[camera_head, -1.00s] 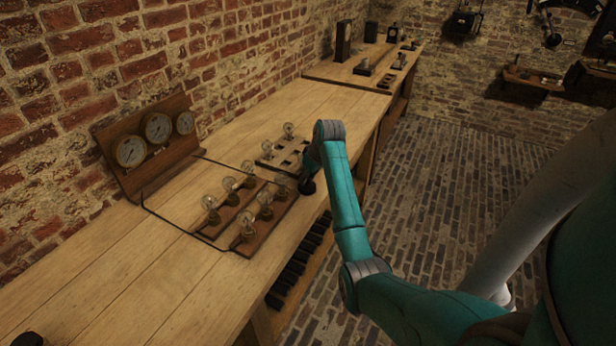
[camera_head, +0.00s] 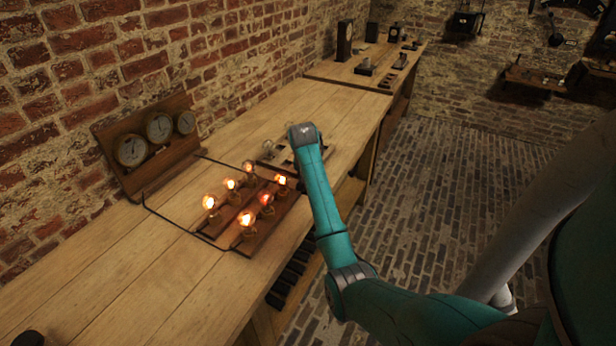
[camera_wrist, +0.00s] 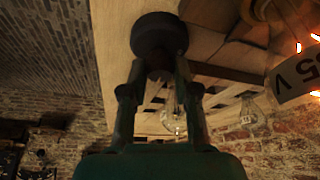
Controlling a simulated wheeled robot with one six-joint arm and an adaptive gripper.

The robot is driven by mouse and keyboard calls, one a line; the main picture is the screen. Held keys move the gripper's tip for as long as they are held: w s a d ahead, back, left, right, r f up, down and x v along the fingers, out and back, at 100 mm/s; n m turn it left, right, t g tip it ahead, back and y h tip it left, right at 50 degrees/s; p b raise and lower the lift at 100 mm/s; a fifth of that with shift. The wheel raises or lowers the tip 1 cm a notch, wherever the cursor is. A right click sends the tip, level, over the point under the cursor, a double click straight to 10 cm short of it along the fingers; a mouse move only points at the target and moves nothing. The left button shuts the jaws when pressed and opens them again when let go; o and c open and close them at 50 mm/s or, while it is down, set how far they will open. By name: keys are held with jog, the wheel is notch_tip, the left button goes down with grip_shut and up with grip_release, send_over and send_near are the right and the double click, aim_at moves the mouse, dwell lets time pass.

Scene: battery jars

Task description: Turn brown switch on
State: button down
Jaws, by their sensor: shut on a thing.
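In the wrist view a dark, round knob (camera_wrist: 160,33) sits at the fingertips of my gripper (camera_wrist: 158,72), which is shut on it. It looks like the switch, but its brown colour is hard to tell in this light. In the head view my arm hides the knob and the fingers. Two rows of bulbs (camera_head: 247,219) on wooden strips stand just left of my arm, and they glow orange.
A wooden panel with three round gauges (camera_head: 159,128) leans by the brick wall. A slotted wooden rack (camera_head: 272,163) lies behind my arm's end. The near left of the bench (camera_head: 90,275) is mostly clear. Small instruments stand on the far bench.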

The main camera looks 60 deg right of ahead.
jog(key=shift+m, duration=0.7)
jog(key=shift+g, duration=0.3)
jog(key=c, duration=0.9)
grip_release()
jog(key=shift+o, duration=0.2)
jog(key=v, duration=1.2)
jog(key=shift+f, duration=0.1)
